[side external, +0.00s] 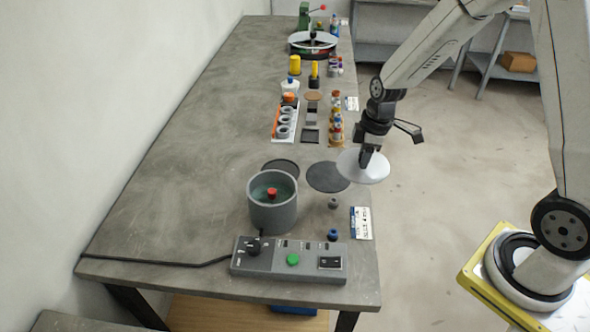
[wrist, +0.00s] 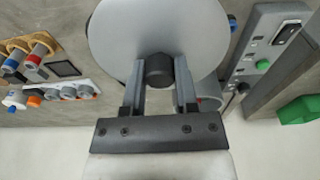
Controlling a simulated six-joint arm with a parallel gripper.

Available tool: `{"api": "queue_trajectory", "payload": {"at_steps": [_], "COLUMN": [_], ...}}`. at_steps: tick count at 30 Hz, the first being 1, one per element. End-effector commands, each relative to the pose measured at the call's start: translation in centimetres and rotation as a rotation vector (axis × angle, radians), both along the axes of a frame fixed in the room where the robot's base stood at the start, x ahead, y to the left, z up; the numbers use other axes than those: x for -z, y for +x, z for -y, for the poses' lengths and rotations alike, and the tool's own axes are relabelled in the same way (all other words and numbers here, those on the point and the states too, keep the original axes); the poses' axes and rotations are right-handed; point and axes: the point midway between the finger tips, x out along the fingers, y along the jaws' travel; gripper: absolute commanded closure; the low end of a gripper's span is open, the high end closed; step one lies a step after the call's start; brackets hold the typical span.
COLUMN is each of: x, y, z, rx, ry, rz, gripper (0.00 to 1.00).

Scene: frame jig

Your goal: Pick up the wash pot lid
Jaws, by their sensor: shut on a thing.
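The wash pot lid (side external: 363,170) is a pale round disc in the side external view. It is held above the right edge of the bench, beside a dark round mat. In the wrist view the lid (wrist: 158,28) fills the top middle, with its dark knob (wrist: 159,70) between my fingers. My gripper (side external: 366,158) is shut on the knob; it also shows in the wrist view (wrist: 160,80). The grey wash pot (side external: 273,212) stands open to the lower left of the lid, with liquid and a red item (side external: 271,193) inside.
A control box (side external: 290,262) with a green button stands in front of the pot. Dark round mats (side external: 328,177) lie behind it. Racks with rings (side external: 284,122) and small parts stand farther back. The bench's left side is clear.

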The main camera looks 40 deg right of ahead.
Motion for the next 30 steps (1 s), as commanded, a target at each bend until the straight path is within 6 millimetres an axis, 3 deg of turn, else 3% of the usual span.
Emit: {"api": "queue_trajectory", "payload": {"at_steps": [10,30], "x": [-1.0,-1.1], "y": [-2.2,-2.4], "z": [-0.2,-0.2], "rx": [0.0,0.0], "ry": [-0.001,0.0], "rz": [0.002,0.001], "gripper": [1.0,1.0]}}
